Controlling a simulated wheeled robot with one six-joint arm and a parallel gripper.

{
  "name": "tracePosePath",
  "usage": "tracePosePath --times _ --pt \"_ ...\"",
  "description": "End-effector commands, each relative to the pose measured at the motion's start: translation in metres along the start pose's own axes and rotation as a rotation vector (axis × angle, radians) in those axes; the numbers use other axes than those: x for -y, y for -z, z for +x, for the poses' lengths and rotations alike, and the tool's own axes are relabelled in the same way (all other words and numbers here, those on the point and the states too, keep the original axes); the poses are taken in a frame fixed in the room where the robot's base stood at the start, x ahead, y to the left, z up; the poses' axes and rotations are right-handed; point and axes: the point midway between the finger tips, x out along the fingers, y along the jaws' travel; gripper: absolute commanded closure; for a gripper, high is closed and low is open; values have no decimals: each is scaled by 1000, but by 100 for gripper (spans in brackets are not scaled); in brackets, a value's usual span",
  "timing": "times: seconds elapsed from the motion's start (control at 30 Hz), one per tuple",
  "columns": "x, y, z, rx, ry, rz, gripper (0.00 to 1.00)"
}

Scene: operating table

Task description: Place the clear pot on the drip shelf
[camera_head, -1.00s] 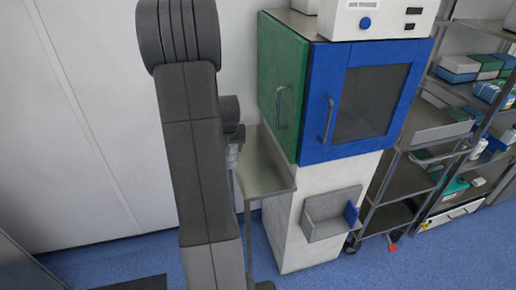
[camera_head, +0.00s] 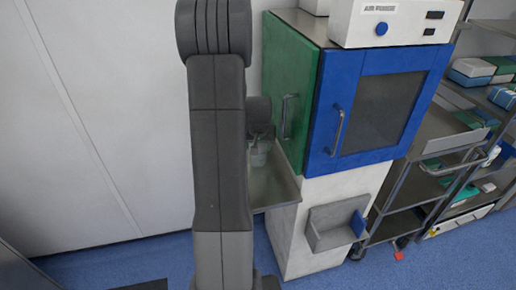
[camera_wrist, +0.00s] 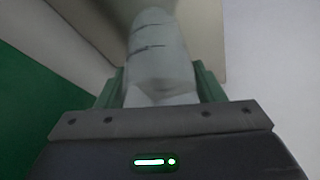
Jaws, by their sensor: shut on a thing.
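The clear pot (camera_wrist: 160,60) is a translucent greyish vessel with dark marks on its side. In the wrist view it stands between the green fingers of my gripper (camera_wrist: 160,85), which is shut on it. In the head view the pot (camera_head: 260,152) shows small below the end of my arm, partly hidden by it. The drip shelf (camera_head: 275,188) is a metal tray beside the white cabinet. The pot appears over the shelf's back part; I cannot tell whether they touch. My arm hides the shelf's left side.
A cabinet with a green side (camera_head: 291,85) and a blue door (camera_head: 370,105) stands close right of the pot. A small grey bin (camera_head: 335,222) hangs on the white base below. Steel racks (camera_head: 440,130) stand further right. The wall on the left is bare.

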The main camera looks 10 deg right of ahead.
Motion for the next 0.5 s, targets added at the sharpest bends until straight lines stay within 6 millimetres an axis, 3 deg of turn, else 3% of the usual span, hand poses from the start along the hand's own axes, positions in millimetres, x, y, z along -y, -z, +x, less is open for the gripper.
tracePosePath --times 0.1,0.47,0.5 --pt "-1 -6 14 2 0 0 61" --pt "-1 -8 19 -1 0 0 61" --pt "-1 -7 18 0 0 0 32"
